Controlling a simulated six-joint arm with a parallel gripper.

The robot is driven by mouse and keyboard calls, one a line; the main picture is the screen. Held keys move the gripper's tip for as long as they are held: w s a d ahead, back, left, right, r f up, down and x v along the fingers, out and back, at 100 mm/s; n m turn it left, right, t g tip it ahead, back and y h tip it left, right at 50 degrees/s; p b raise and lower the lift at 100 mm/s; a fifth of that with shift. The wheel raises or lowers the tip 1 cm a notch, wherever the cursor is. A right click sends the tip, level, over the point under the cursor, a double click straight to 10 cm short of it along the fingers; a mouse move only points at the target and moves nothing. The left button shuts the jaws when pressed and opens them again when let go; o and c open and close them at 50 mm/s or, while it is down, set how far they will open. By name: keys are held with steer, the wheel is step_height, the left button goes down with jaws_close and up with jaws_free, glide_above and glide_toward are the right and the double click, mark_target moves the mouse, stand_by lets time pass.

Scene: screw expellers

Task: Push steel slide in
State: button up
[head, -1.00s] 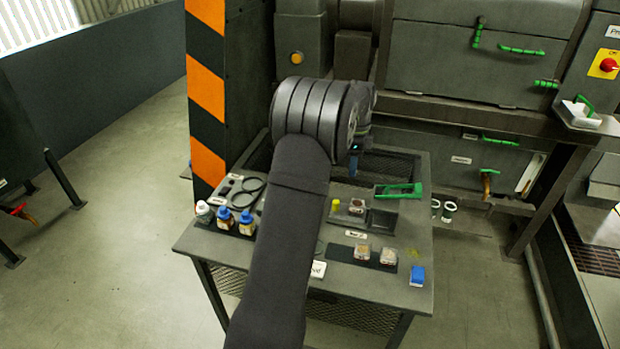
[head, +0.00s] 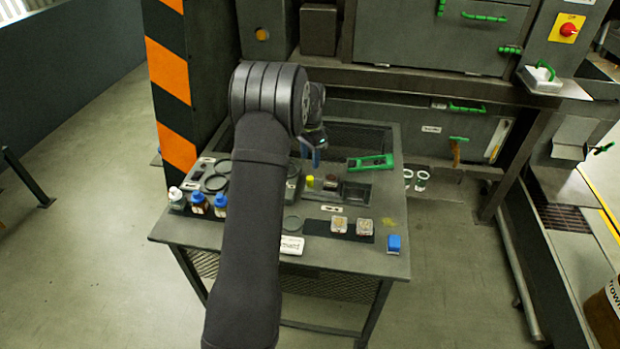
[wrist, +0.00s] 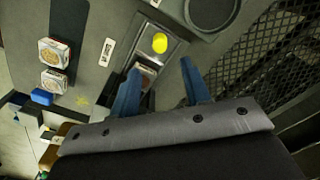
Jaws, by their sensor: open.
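The dark machine front (head: 390,128) stands behind the table in the head view. My gripper (head: 313,150) hangs over the back of the table, left of and apart from these parts. In the wrist view my gripper (wrist: 160,68) has its blue fingers spread.
A striped post (head: 172,85) stands left.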

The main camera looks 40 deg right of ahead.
mark_target(310, 177)
step_height(310, 177, down, 9)
steer(key=shift+f, duration=0.2)
jaws_close()
